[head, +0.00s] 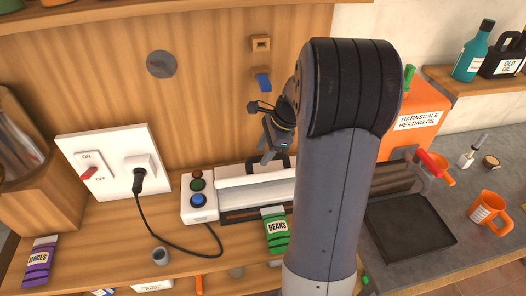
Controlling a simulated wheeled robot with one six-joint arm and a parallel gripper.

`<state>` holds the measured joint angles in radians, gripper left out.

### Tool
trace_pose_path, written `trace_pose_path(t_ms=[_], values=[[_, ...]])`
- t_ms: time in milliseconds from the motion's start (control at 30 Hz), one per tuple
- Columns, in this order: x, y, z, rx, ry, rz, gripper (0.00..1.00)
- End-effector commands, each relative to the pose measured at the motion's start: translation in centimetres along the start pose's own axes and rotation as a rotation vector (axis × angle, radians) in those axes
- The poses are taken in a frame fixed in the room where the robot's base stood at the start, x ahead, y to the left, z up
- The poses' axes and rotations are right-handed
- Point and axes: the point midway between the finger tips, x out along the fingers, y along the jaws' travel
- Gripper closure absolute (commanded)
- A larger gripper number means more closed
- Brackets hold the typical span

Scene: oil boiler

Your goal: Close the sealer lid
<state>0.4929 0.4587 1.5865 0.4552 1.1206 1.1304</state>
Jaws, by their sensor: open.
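The sealer stands on the wooden counter, with a white control box (199,206) at its left end and a cord to the wall outlet. Its white lid (236,184) appears raised at the back, with the dark sealing strip (245,213) showing in front. A black handle-like part shows at the lid's top edge, partly behind my arm. My gripper (264,156) is open and empty just above the lid's upper edge; I cannot tell whether it touches. My arm hides the sealer's right end. A green BEANS packet (276,234) lies at the front of the sealer.
The outlet plate (115,160) has a red switch and a plug. A purple BERRIES packet (40,262) and a small grey cup (160,256) are at left. At right are the orange heating oil tank (416,110), a black tray (410,228) and an orange mug (489,213).

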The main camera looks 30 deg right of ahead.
Motion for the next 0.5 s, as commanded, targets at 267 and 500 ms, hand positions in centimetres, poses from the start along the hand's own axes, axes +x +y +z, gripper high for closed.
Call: trace_pose_path(t_ms=[267,500], values=[[1.30,0.03,-0.02,0.000,0.001,0.001,0.59],[1.28,0.03,-0.02,0.000,0.001,0.000,0.64]])
